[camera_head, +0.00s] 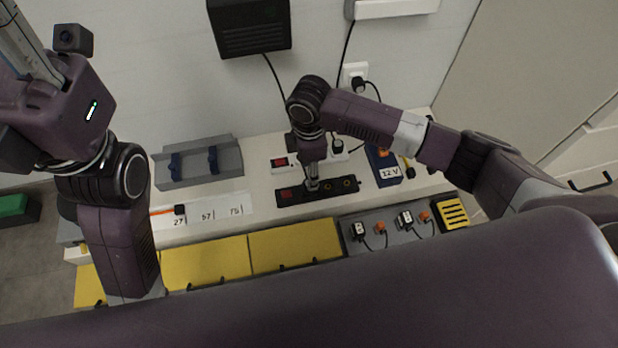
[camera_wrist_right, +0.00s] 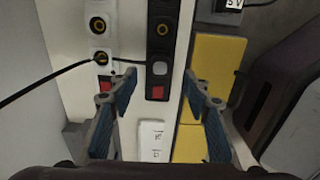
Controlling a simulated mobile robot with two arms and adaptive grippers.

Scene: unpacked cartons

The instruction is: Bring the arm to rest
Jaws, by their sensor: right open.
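My right gripper (camera_head: 312,187) points down over the black power strip (camera_head: 290,197) on the bench. In the right wrist view, its two blue-padded fingers (camera_wrist_right: 160,88) are apart. A red switch and a small grey square on the black strip (camera_wrist_right: 159,50) show between them; no object is clearly gripped. I cannot tell whether the fingertips touch the strip. My left arm (camera_head: 65,115) is raised at the left. Its end leaves the top left corner, so its fingertips are hidden.
A white power strip (camera_head: 285,161) lies behind the black one. A blue 12 V box (camera_head: 383,166) stands right of it, a grey tray (camera_head: 198,176) left. Cables hang from the wall by a socket (camera_head: 355,74). Yellow panels (camera_head: 295,246) line the front; a white labelled strip (camera_head: 222,208) lies behind them.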

